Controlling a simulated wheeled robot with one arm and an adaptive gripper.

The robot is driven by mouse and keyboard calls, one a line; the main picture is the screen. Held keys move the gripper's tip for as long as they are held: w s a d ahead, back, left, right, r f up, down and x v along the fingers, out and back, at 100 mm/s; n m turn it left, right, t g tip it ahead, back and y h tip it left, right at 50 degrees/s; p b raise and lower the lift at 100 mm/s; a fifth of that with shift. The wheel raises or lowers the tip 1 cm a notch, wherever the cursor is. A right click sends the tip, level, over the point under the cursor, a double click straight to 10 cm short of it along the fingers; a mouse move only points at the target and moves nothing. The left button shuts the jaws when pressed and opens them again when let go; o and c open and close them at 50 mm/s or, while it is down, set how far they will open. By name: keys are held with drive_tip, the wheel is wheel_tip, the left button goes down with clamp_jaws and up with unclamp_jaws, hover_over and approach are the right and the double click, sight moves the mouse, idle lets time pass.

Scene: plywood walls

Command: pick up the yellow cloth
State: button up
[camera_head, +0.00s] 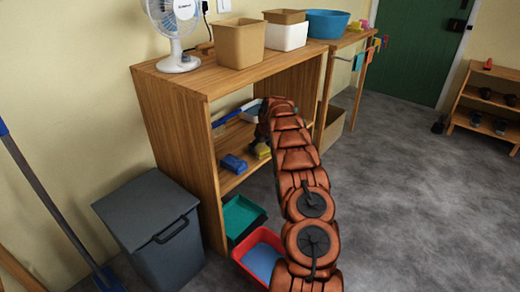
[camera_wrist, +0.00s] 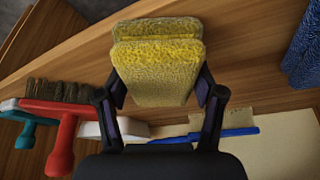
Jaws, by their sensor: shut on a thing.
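The yellow cloth (camera_wrist: 155,75) is a thick folded pad with a rough surface. In the wrist view it stands between the two dark fingers of my gripper (camera_wrist: 160,88), which press on its left and right sides. In the head view a small part of the yellow cloth (camera_head: 262,151) shows beside my arm, at the shelf of the wooden unit. My arm hides most of the gripper there. I cannot tell whether the cloth touches the shelf.
A blue cloth (camera_head: 233,164) lies on the shelf (camera_head: 235,179). The wrist view shows a red brush (camera_wrist: 65,128) and a blue-handled tool (camera_wrist: 225,133). The unit's side panel (camera_head: 180,150) and top bound the shelf space. A grey bin (camera_head: 165,240) and a red tray (camera_head: 240,257) stand below.

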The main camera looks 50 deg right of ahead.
sight(265, 151)
drive_tip(key=shift+r, duration=0.15)
wheel_tip(265, 151, up, 4)
drive_tip(key=shift+p, duration=0.75)
drive_tip(key=shift+s+a, duration=0.3)
drive_tip(key=shift+s, duration=0.65)
drive_tip(key=shift+s+a+p, duration=0.25)
drive_tip(key=shift+s+a, duration=0.05)
drive_tip(key=shift+s, duration=0.65)
drive_tip(key=shift+s+a+p, duration=0.2)
drive_tip(key=shift+s+a, duration=0.1)
drive_tip(key=shift+s, duration=0.6)
drive_tip(key=s+a+p, duration=0.2)
drive_tip(key=s+a, duration=0.1)
drive_tip(key=s, duration=0.8)
drive_tip(key=shift+s+a, duration=0.25)
drive_tip(key=shift+a, duration=0.1)
